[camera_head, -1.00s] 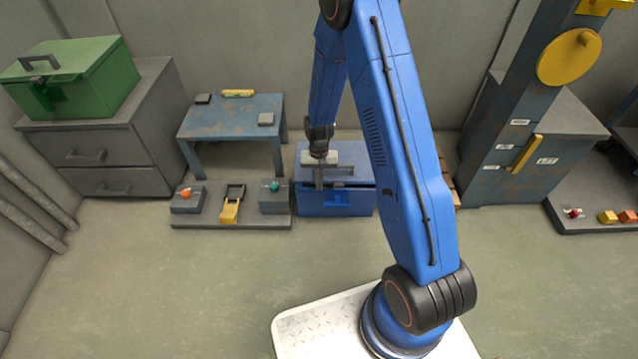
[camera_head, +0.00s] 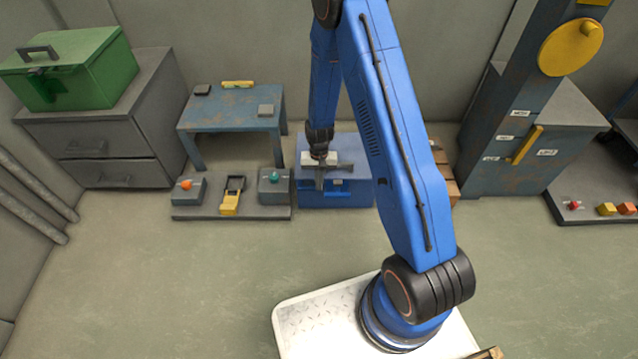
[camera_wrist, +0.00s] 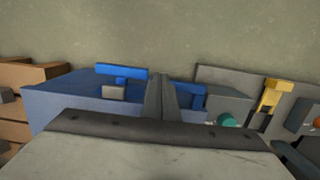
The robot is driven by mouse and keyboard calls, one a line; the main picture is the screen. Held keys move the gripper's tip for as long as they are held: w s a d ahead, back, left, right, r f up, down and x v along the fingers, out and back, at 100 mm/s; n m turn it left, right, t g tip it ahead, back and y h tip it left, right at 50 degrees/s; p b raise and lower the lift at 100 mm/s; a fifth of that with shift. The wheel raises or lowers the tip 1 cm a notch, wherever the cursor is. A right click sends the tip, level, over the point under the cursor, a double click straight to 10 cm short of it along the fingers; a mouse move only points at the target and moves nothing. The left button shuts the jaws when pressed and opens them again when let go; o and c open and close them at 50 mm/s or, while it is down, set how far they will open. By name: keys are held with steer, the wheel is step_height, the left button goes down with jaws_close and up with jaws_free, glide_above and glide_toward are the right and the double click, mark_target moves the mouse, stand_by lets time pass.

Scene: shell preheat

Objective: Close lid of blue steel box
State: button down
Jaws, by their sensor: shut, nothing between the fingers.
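The blue steel box (camera_head: 336,198) stands on the floor against the back wall, just right of a low grey panel. Its lid (camera_head: 361,150) looks down or nearly down; I cannot tell if a small gap remains at the front edge. In the wrist view the blue box (camera_wrist: 60,100) shows a blue handle-like piece and a small grey block by its edge. My gripper (camera_head: 320,186) is shut and empty, pointing down at the front part of the lid. Its fingers (camera_wrist: 161,95) overlap the box in the wrist view. Whether they touch it is unclear. My wrist hides part of the lid.
The low grey panel (camera_head: 212,212) holds an orange knob, a yellow lever and a teal knob (camera_head: 274,176). A blue table (camera_head: 235,110) stands behind it. A green box (camera_head: 90,75) sits on a grey cabinet at left. Wooden slats (camera_head: 447,175) are right of the box. The floor in front is clear.

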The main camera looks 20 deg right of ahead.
steer(key=s+d+r+n+t, duration=0.1)
steer(key=s+r, duration=0.3)
steer(key=r, duration=0.9)
steer(key=s+r+t, duration=0.1)
steer(key=s+r, duration=0.2)
steer(key=r, duration=1)
steer(key=s+d+r+n+t, duration=0.1)
steer(key=s+r, duration=0.3)
steer(key=r, duration=0.8)
steer(key=s+d+r+t, duration=0.1)
steer(key=s+r, duration=0.5)
steer(key=s, duration=0.5)
steer(key=s+d+r+n+t, duration=0.1)
steer(key=s+r, duration=0.4)
steer(key=s, duration=0.6)
steer(key=shift+d+r+n+t, duration=0.2)
steer(key=shift+r+n+t, duration=0.15)
steer(key=shift+t, duration=0.25)
